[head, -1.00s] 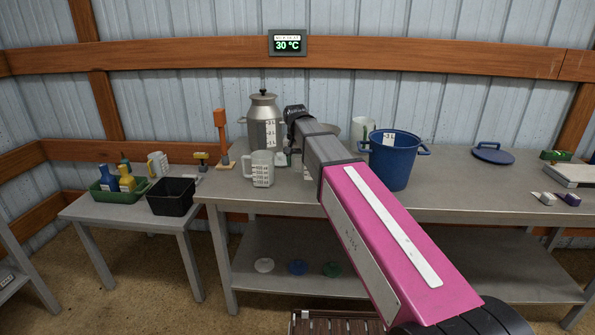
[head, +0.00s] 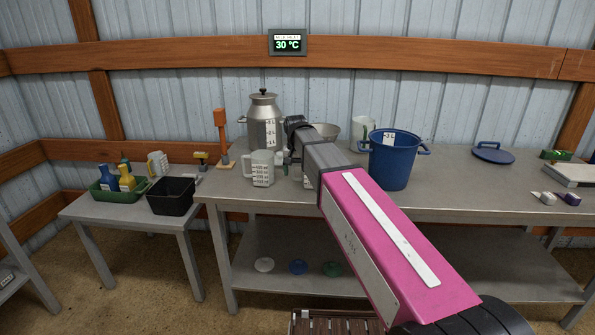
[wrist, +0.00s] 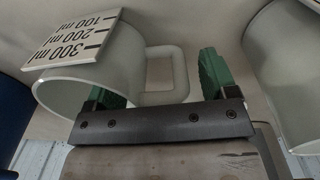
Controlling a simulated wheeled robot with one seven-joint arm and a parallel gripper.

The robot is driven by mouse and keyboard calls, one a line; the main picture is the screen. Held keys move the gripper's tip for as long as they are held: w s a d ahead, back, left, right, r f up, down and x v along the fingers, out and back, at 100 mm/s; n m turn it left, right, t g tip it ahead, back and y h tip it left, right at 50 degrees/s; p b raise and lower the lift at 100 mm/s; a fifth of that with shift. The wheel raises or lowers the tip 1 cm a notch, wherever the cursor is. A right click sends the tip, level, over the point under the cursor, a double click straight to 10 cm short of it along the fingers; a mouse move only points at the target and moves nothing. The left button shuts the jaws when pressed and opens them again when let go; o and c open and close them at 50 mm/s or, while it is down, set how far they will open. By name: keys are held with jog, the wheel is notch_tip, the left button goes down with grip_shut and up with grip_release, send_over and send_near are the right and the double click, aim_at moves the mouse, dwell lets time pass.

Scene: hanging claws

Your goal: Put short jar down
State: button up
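The short jar is a pale, handled measuring jar with a 100 to 300 ml scale, at the left of the wrist view (wrist: 88,70). In the head view only a sliver of it (head: 307,182) shows beside my arm, over the grey table. My gripper (wrist: 162,80) has two green fingers spread wide apart. The jar's loop handle lies between them in the wrist view, with a gap showing. The left finger overlaps the jar near its rim; contact is unclear. In the head view my gripper (head: 284,160) is mostly hidden behind my arm. The jar's base is hidden.
A taller measuring jug (head: 261,169) stands close on the left. A metal can (head: 263,120) and a bowl (head: 327,130) are behind. A blue bucket (head: 390,163) stands to the right. The grey table (head: 455,195) has free room right of the bucket.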

jog(key=r, duration=1.2)
jog(key=shift+a+r, duration=0.15)
jog(key=shift+a, duration=0.05)
